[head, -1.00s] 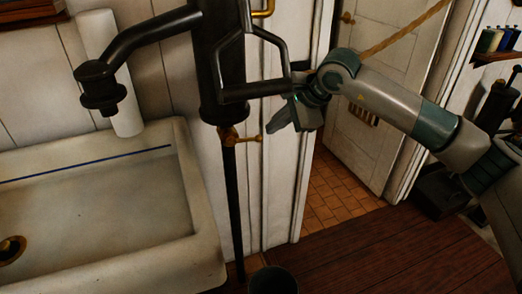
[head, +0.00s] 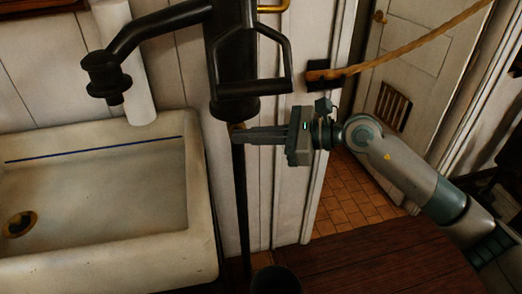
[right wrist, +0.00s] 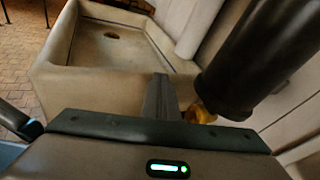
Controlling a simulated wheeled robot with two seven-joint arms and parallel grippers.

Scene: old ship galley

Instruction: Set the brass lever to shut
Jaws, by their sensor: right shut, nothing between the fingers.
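The brass lever sits with its brass fitting on the thin dark pipe, just under the black pump body (head: 232,70). In the head view only a small bit of the brass fitting (head: 238,126) shows; my right gripper hides the rest, so I cannot tell how the lever stands. In the right wrist view the brass (right wrist: 200,113) shows close beside the fingers, under the dark pump cylinder (right wrist: 255,60). My right gripper (head: 240,135) is shut and empty, its fingers pointing left across the pipe. Whether they touch the brass is unclear. My left gripper is not in view.
A pale sink (head: 205,215) stands at the left, below the pump's spout (head: 105,70). A rope (head: 420,45) runs from a dark wall bracket across the doorway. A dark round vessel (head: 276,281) stands at the bottom. The tiled doorway floor is clear.

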